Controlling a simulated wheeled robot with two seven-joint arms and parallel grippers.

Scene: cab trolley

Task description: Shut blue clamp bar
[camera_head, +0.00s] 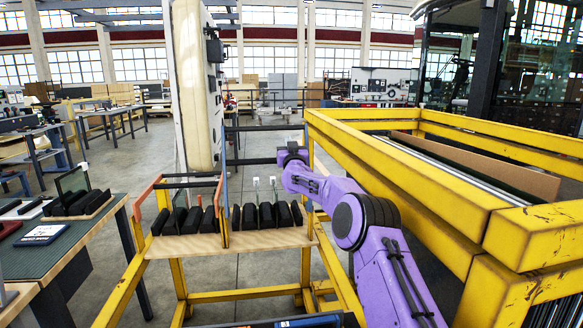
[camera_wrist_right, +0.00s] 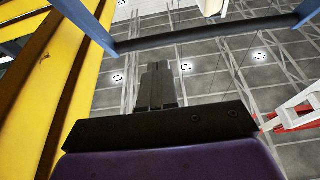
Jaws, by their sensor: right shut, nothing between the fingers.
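The blue clamp bar is a dark crossbar between thin blue arms (camera_head: 223,190), standing raised above the right-hand row of black blocks (camera_head: 265,216) on a wooden shelf. In the right wrist view its dark bar (camera_wrist_right: 200,36) crosses the top of the picture, with a blue arm at each end. My right gripper (camera_head: 287,154) is at the right end of the clamp, in front of the yellow frame. In the wrist view its dark fingers (camera_wrist_right: 158,84) are together and empty, pointing toward the bar with a visible gap. Contact elsewhere cannot be told. My left gripper is out of view.
A red-orange clamp bar (camera_head: 180,185) stands over the left row of black blocks. Yellow beams (camera_head: 450,190) fill the right side close to my right arm. A cream panel (camera_head: 190,90) rises behind the shelf. A workbench (camera_head: 60,250) stands at left.

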